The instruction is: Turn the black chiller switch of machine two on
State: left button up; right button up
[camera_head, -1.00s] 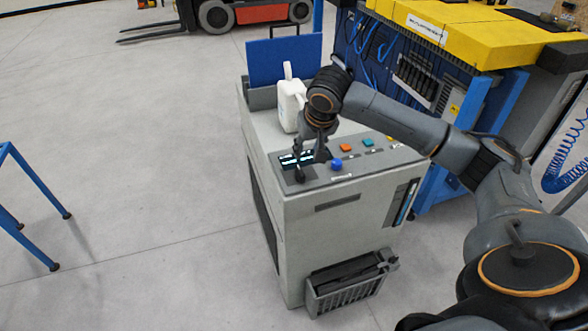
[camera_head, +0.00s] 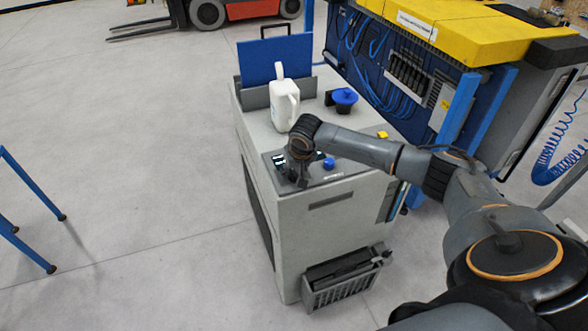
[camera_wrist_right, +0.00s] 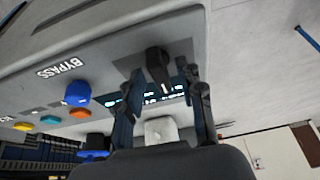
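The black switch (camera_wrist_right: 157,65) is a rotary knob on the grey machine's control panel, seen in the right wrist view beyond the small lit display (camera_wrist_right: 150,97). My right gripper (camera_wrist_right: 166,76) is open, with its fingertips on either side of the switch; I cannot tell whether they touch it. In the head view my right gripper (camera_head: 298,178) is low over the left end of the panel on the grey machine (camera_head: 330,240) and hides the switch. My left gripper is not in view.
A blue knob (camera_wrist_right: 77,93) beside the BYPASS label and an orange button (camera_wrist_right: 80,113) are near the switch. A white jug (camera_head: 284,105) and a blue-topped black item (camera_head: 345,98) stand behind the panel. A yellow-topped machine (camera_head: 440,40) is at the back right.

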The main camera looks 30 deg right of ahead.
jog(key=shift+c, duration=0.2)
grip_shut()
jog(key=shift+a+r+m+h+p, duration=0.15)
jog(key=shift+m+h+p, duration=0.15)
jog(key=shift+m+p, duration=0.55)
jog(key=m+h+p, duration=0.1)
jog(key=m+p, duration=0.2)
jog(key=shift+a+g, duration=0.1)
jog(key=shift+g, duration=0.2)
jog(key=m+g+h+p, duration=0.1)
jog(key=m+p, duration=0.1)
jog(key=m, duration=0.1)
jog(key=shift+w+m, duration=0.1)
jog(key=shift+m, duration=0.25)
jog(key=shift+w+m+g+h+p, duration=0.1)
jog(key=shift+m+g+h+p, duration=0.45)
jog(key=shift+m, duration=1.25)
